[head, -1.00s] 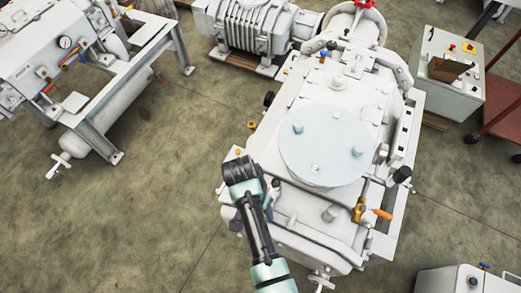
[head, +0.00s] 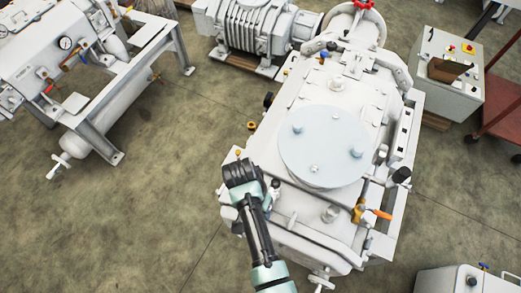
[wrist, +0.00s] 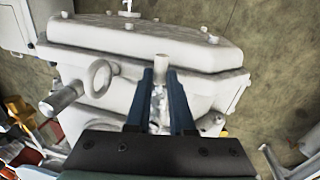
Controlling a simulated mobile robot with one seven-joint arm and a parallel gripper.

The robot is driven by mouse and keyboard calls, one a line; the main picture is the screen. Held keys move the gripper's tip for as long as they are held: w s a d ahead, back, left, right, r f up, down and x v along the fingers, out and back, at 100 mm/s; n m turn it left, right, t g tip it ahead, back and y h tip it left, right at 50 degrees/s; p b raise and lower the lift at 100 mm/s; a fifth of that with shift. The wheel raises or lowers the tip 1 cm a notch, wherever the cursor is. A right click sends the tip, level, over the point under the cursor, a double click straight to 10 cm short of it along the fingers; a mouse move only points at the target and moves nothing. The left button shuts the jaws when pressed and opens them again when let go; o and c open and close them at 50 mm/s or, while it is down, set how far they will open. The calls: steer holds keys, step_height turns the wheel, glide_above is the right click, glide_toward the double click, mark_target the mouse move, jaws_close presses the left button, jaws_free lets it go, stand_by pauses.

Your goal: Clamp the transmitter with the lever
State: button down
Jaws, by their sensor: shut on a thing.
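In the wrist view, my gripper (wrist: 160,92) points at a white machine, its two blue fingers on either side of a small pale metallic part (wrist: 158,108). It is shut on this part; I cannot tell whether the part is the lever or the transmitter. A short, pale cylindrical stub (wrist: 161,60) shows just beyond the fingertips. In the head view, my arm reaches to the left front side of the white vacuum machine (head: 350,100). A small dark-tipped piece (head: 275,185) shows beside my wrist there. My arm mostly hides the grasp in this view.
A round pale cover (head: 322,145) lies on top of the machine. An orange-handled valve (head: 376,213) is at its front right. A framed machine (head: 90,90) stands left and a control box (head: 450,75) right. The floor (head: 160,200) left of my arm is clear.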

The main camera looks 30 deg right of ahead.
steer(key=n+p, duration=0.1)
steer(key=n, duration=0.1)
steer(key=n+p, duration=0.1)
steer(key=shift+s+d+r+n+p, duration=0.25)
steer(key=shift+s+d+n+p, duration=0.05)
steer(key=shift+s+d+p, duration=0.1)
steer(key=n, duration=0.1)
steer(key=d+n+t+p, duration=0.1)
steer(key=n, duration=0.1)
steer(key=n+p, duration=0.1)
steer(key=shift+s+d+n+h, duration=0.15)
steer(key=shift+s+n+h, duration=0.15)
steer(key=shift+h, duration=0.1)
steer(key=n+p, duration=0.1)
steer(key=n, duration=0.1)
steer(key=d+n+t, duration=0.1)
steer(key=n, duration=0.1)
steer(key=shift+d+f+n+p, duration=0.1)
steer(key=shift+d+n+p, duration=0.1)
steer(key=shift+n+p, duration=0.15)
steer(key=shift+w+d+n+t+p, duration=0.15)
steer(key=shift+d+n+t+p, duration=0.15)
steer(key=shift+n, duration=0.8)
steer(key=shift+w+d+n+t+p, duration=0.15)
steer(key=shift+d+n, duration=0.25)
steer(key=shift+n, duration=0.65)
steer(key=c, duration=0.8)
jaws_free()
steer(key=shift+s+f, duration=0.1)
